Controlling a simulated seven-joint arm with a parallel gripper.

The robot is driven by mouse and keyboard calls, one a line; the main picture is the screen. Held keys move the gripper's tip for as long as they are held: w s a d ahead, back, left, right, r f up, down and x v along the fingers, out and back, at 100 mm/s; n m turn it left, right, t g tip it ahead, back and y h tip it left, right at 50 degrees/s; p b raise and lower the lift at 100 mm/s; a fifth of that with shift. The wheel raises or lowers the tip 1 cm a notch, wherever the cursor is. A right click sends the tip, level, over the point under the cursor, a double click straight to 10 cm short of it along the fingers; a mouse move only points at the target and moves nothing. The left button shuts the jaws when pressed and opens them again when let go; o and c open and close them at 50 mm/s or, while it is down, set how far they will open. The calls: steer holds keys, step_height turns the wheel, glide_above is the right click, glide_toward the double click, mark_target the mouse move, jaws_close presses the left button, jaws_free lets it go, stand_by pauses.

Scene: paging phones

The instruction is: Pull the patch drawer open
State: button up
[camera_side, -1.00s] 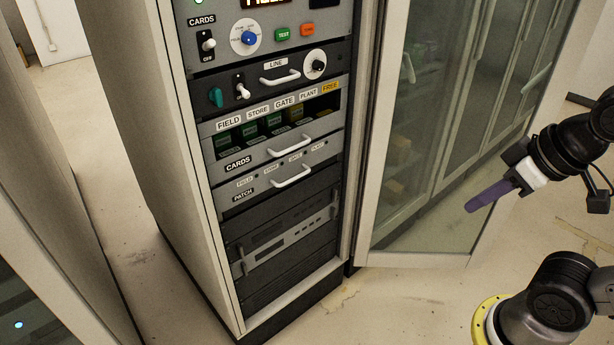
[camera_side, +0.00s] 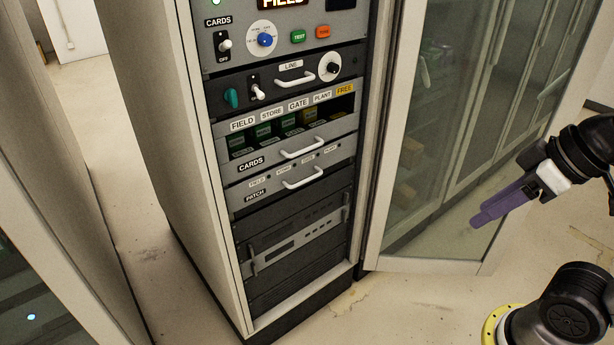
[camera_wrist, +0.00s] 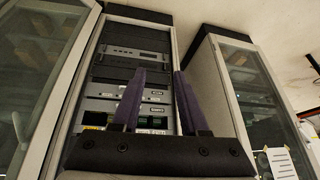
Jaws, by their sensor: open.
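The patch drawer (camera_side: 270,190) is a thin grey panel low in the rack, labelled PATCH, with small labels along its top. It looks shut, level with the rack front. Its white bow handle (camera_side: 303,179) sticks out at the middle. In the wrist view the rack appears upside down, and the patch drawer (camera_wrist: 157,97) shows between my fingers. My gripper (camera_side: 478,218) has purple fingers and is open and empty. It is right of the rack in the side view, apart from the handle, in front of the glass door. My gripper also shows in the wrist view (camera_wrist: 159,72).
The CARDS drawer (camera_side: 270,158), with a similar white handle, sits just above. The LINE panel (camera_side: 290,82) with a knob and switches is higher. A framed glass door (camera_side: 440,266) stands open at the rack's right side. Floor (camera_side: 400,310) in front is clear.

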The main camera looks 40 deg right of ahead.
steer(key=w+a+r+g+y, duration=0.2)
steer(key=w+a+r+y, duration=0.4)
steer(key=w+a, duration=0.5)
steer(key=w+d+f+m+t+y, duration=0.1)
steer(key=w+d+y, duration=0.2)
steer(key=w, duration=0.6)
steer(key=w+d+f+m+y, duration=0.1)
steer(key=w+d+y, duration=0.15)
steer(key=w, duration=0.75)
steer(key=w+d+f+m+t, duration=0.4)
steer(key=w+d+f, duration=0.6)
steer(key=w+f, duration=0.1)
steer(key=w+d+f+m+t, duration=0.25)
steer(key=d+f, duration=0.25)
steer(key=f, duration=0.3)
steer(key=m+h, duration=0.1)
steer(key=m, duration=0.3)
glide_toward(311, 179)
steer(key=shift+t, duration=0.35)
steer(key=x, duration=1.1)
steer(key=shift+s+f, duration=0.2)
steer(key=shift+f, duration=0.1)
